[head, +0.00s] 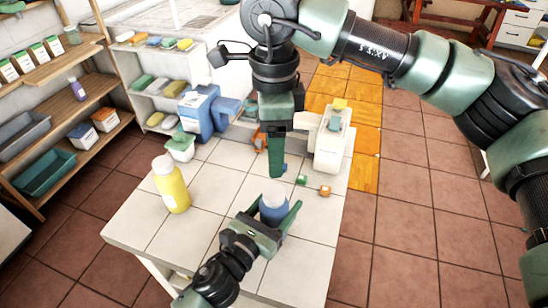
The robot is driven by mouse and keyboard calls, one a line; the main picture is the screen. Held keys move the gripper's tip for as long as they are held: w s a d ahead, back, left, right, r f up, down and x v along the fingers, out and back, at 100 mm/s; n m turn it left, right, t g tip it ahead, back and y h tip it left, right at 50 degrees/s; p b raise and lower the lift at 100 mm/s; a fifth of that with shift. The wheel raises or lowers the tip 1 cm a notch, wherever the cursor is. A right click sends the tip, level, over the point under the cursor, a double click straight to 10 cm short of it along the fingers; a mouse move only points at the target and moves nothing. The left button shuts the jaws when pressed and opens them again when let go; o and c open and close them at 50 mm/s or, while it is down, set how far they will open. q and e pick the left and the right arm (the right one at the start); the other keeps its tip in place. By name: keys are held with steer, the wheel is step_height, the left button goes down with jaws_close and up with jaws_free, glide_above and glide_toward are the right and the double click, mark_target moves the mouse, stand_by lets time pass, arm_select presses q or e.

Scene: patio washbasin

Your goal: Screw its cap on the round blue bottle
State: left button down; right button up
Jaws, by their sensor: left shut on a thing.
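The round blue bottle (273,208) stands upright near the front of the white tiled table. My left gripper (279,216) is shut on it, with a finger on each side. My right gripper (277,174) points down from above, a little behind the bottle. Its fingers overlap edge-on, so whether it is open or shut does not show. A small blue thing (285,168) shows just right of its fingertips; it is mostly hidden, and I cannot tell whether it is the cap.
A yellow bottle (172,190) with a white top stands at the left of the table (215,205). The front left tiles are clear.

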mark_target(266, 222)
arm_select(q)
steer(key=shift+c, duration=1.6)
jaws_free()
steer(key=b+v, duration=0.1)
steer(key=v, duration=0.5)
steer(key=shift+s+a+f+b, duration=0.15)
steer(key=shift+s+a+b, duration=0.05)
steer(key=shift+s+b, duration=0.15)
steer(key=shift+s+a, duration=0.25)
steer(key=shift+s, duration=0.15)
